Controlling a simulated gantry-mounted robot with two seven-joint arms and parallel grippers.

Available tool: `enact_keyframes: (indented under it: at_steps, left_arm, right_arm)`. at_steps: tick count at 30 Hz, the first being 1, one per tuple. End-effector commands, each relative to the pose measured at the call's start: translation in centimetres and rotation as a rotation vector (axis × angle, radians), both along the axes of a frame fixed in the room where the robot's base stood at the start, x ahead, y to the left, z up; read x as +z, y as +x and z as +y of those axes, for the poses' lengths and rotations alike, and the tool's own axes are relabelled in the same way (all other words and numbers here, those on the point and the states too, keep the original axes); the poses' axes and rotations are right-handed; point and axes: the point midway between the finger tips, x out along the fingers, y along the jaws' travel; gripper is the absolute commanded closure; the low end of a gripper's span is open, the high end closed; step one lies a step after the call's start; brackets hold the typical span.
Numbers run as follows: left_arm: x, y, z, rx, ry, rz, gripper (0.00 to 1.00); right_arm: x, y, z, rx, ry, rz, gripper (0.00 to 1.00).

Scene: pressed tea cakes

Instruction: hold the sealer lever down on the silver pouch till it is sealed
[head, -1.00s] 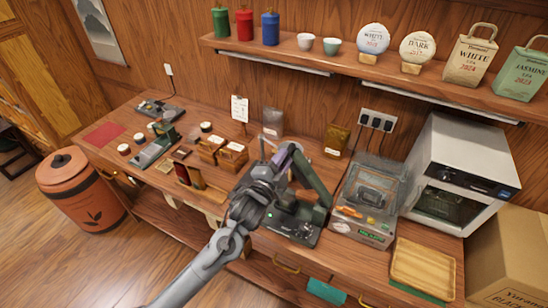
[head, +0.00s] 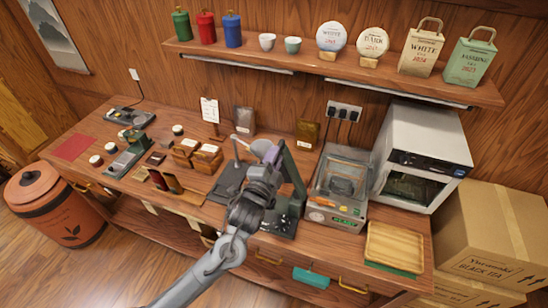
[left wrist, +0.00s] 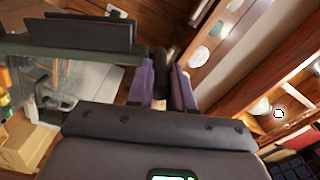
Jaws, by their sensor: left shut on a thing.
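My left gripper (head: 276,155) is at the sealer, with its purple fingers closed around a dark handle (left wrist: 164,68) in the left wrist view. The lever's green bar (left wrist: 75,52) runs off to the left there. The sealer's dark base (head: 283,222) sits on the counter, partly hidden by my left arm. A silver-grey pouch (head: 244,121) stands upright against the back wall. I cannot tell whether a pouch lies under the lever, because my gripper covers that spot. My right gripper is out of view.
A clear-lidded machine (head: 340,188) stands close on the sealer's right, with a white oven (head: 422,158) beyond it. A wooden tray (head: 394,246) is at the front right. Wooden boxes (head: 206,157) and a dark flat stand (head: 230,180) lie to the left. A gold pouch (head: 307,132) stands behind.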

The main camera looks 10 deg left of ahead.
Motion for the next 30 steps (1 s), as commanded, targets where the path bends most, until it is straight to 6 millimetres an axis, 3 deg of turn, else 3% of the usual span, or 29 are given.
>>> enact_keyframes:
  at_steps: [2, 3, 7, 20, 30]
  left_arm:
    - [0.1, 0.0, 0.0, -0.001, -0.002, -0.002, 1.00]
    - [0.1, 0.0, 0.0, 0.000, -0.002, -0.002, 0.73]
    - [0.1, 0.0, 0.0, 0.000, -0.002, -0.002, 0.54]
    - [-0.1, -0.8, 0.1, -0.001, 0.000, 0.000, 0.54]
    - [-0.2, -6.1, 0.7, -0.002, -0.002, 0.001, 0.54]
  right_arm:
    - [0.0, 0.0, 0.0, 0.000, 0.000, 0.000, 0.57]
    - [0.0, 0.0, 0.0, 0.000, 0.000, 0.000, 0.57]
    - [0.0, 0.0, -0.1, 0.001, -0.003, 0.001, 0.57]
    - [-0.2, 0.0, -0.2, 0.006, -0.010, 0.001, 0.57]
    - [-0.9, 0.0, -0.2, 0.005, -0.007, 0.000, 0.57]
